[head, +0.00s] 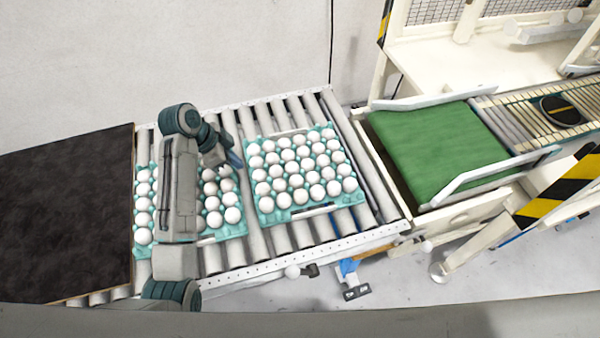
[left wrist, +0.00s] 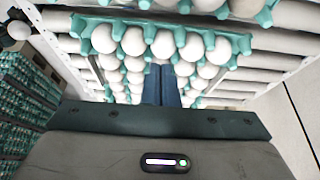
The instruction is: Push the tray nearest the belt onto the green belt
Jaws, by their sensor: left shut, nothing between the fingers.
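The tray nearest the belt is a teal tray (head: 268,219) full of white eggs. It lies flat on the grey rollers, with a stretch of bare rollers between it and the green belt (head: 440,150). My left gripper (head: 235,160) is shut and empty, at the left side of this tray, above the gap between it and a second egg tray (head: 145,253). I cannot tell whether the fingertips touch the tray. In the left wrist view the blue fingers (left wrist: 161,84) are together, close to teal tray edges and eggs. My right gripper is not in view.
My left arm hides part of the second tray. A dark panel (head: 65,215) stands at the left end of the rollers. White guide rails (head: 500,175) flank the belt. Stacked trays (left wrist: 25,100) show at the left in the left wrist view.

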